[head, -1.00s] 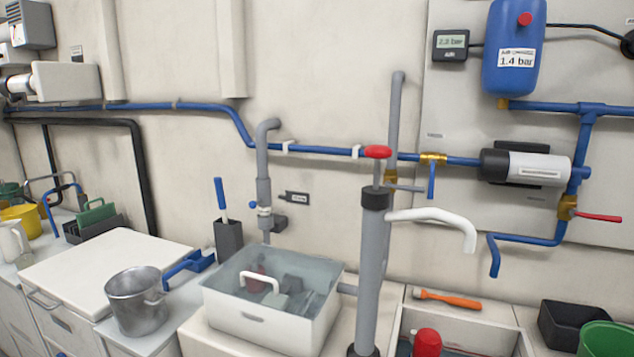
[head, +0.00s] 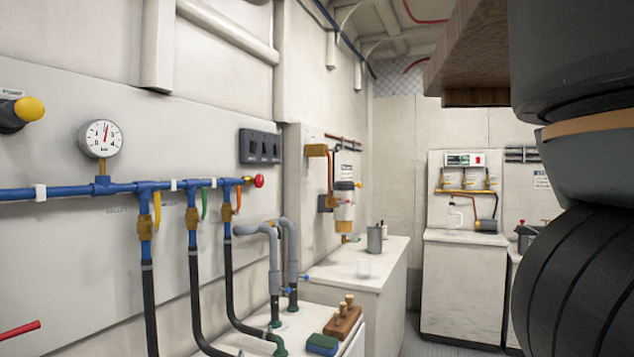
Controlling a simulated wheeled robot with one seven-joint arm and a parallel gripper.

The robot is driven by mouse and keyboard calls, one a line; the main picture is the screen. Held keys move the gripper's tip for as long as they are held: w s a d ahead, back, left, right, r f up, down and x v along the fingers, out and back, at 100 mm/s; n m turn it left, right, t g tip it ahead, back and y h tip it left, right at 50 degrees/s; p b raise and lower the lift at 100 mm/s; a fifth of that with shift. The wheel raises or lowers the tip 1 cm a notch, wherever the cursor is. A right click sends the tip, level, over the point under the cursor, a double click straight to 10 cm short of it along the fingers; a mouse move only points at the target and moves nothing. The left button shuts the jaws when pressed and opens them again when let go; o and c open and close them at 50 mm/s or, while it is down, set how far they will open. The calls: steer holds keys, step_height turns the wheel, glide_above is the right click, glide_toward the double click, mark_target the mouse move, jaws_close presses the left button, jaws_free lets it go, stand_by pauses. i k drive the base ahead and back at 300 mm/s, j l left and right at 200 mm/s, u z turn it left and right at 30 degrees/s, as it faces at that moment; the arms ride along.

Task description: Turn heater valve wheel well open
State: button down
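No valve wheel marked as the heater's can be made out in the head view. A small red knob (head: 259,181) sits at the right end of the blue pipe manifold (head: 65,193) on the left wall. Three brass valves with yellow, green and orange levers hang below that manifold. Two grey pipes (head: 274,265) to the right carry small blue handles (head: 305,277). My gripper is not in view; large dark parts that look like my arm fill the right edge and hide what is behind them.
A round gauge (head: 102,138) stands above the manifold. A white-topped counter (head: 345,262) with a grey canister (head: 374,238) is in the middle. A white cabinet (head: 460,285) stands at the back. A strip of floor (head: 425,340) shows between them. A wooden overhang (head: 480,50) is at upper right.

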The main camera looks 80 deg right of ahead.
mark_target(259, 180)
steer(key=i+l+z, duration=0.15)
steer(key=z, duration=0.35)
steer(key=i+l+z, duration=0.2)
steer(key=z, duration=0.25)
steer(key=i+l+z, duration=0.15)
steer(key=z, duration=0.35)
steer(key=i, duration=0.15)
